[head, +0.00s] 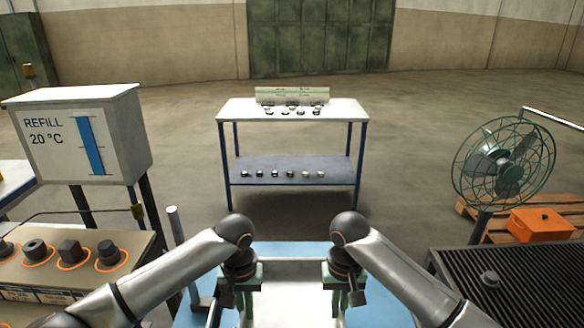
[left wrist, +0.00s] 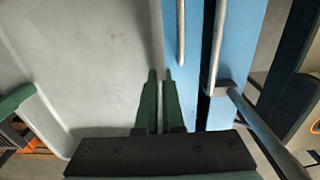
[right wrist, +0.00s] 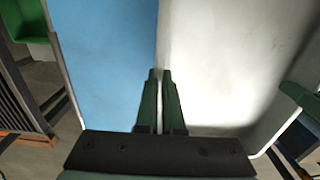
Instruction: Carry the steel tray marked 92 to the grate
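The steel tray (head: 290,305) is a pale grey, shallow tray at the bottom centre of the head view, over a blue surface (head: 390,312). No number shows on it. My left gripper (head: 238,300) is at its left edge, and the left wrist view shows the fingers (left wrist: 160,75) close together around the tray's rim. My right gripper (head: 345,297) is at its right edge, its fingers (right wrist: 160,75) likewise around the rim. I cannot tell whether the tray rests or is lifted. The grate (head: 530,270) is the dark ribbed top at the right.
A bench (head: 90,250) with several dark pieces and a refill panel (head: 80,140) stand left. A two-level table (head: 240,108) stands ahead.

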